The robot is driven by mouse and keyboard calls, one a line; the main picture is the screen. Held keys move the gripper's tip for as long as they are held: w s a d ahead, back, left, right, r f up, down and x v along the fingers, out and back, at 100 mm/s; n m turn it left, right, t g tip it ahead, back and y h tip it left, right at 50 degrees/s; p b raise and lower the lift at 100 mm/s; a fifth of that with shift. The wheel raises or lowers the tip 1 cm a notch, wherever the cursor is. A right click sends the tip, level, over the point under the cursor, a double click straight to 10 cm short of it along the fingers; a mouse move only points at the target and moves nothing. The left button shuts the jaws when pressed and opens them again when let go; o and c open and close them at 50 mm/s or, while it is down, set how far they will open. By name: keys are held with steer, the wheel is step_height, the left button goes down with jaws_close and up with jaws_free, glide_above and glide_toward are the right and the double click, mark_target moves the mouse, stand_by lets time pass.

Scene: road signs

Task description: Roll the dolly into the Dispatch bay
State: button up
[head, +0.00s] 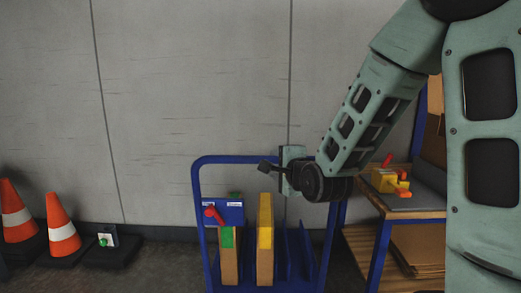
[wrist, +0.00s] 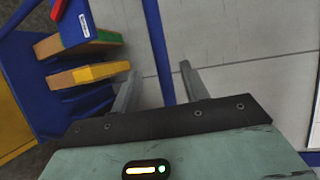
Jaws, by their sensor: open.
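The blue dolly (head: 197,200) stands before the grey wall in the head view, with a tall tubular push frame and a slotted bed. It carries an upright board with a yellow face (head: 265,240) and one with a green patch (head: 228,242). My gripper (head: 274,167) is at the upper right of the frame. In the wrist view my gripper (wrist: 158,78) is open, with a blue bar (wrist: 157,45) of the frame running between its two fingers. There is visible space on both sides of the bar. I cannot identify the Dispatch bay in either view.
A wooden workbench (head: 405,205) with a yellow and red tool (head: 385,180) stands close on the right. The wall is close behind the dolly.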

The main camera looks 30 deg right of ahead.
steer(key=x, duration=1.2)
steer(key=shift+f, duration=0.15)
steer(key=shift+s, duration=0.1)
jaws_close()
